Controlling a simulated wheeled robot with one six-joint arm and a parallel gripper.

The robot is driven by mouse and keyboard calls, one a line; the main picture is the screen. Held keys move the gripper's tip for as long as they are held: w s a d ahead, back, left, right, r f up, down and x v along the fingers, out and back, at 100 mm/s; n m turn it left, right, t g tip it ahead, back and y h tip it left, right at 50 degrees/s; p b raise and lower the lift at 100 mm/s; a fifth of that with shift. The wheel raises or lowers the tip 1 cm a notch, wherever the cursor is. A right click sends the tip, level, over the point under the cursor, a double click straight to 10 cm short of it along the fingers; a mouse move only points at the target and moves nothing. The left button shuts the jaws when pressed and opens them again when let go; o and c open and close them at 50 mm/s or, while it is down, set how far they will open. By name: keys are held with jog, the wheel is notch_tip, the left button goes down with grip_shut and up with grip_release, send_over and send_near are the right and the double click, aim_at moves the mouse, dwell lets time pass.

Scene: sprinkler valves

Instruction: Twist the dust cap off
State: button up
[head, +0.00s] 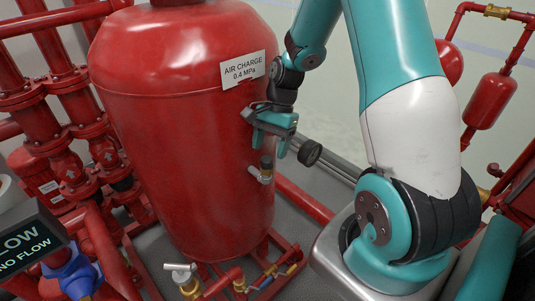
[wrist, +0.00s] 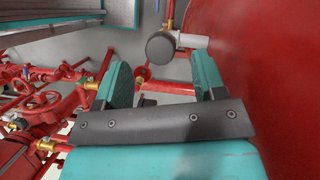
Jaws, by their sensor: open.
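The dust cap (wrist: 161,47) shows in the wrist view as a round dark grey cap on the end of a pale stub (wrist: 193,41) from the red tank (wrist: 270,80). My gripper (wrist: 161,68) is open and empty. Its teal fingers stand apart, with the cap beyond their tips, close to the line between them. In the head view my gripper (head: 266,134) is above the fitting, beside the tank wall. No contact shows.
The label "AIR CHARGE 0.4 MPa" (head: 248,69) is on the tank above my gripper. Red pipes and valves (head: 62,165) crowd the left. A red frame and small valves (head: 187,283) lie at the tank's foot.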

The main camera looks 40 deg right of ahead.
aim_at(267, 158)
jog(key=shift+x, duration=1.65)
jog(key=c, duration=1)
jog(key=p, duration=0.3)
jog(key=shift+r, duration=0.4)
jog(key=shift+c, duration=0.2)
jog(key=shift+p, duration=0.8)
jog(key=shift+f+n+p, duration=0.3)
jog(key=shift+f, duration=0.05)
jog(key=shift+f+n+g+h+b, duration=0.1)
jog(key=shift+n+g+h+b, duration=0.25)
jog(key=shift+n, duration=0.55)
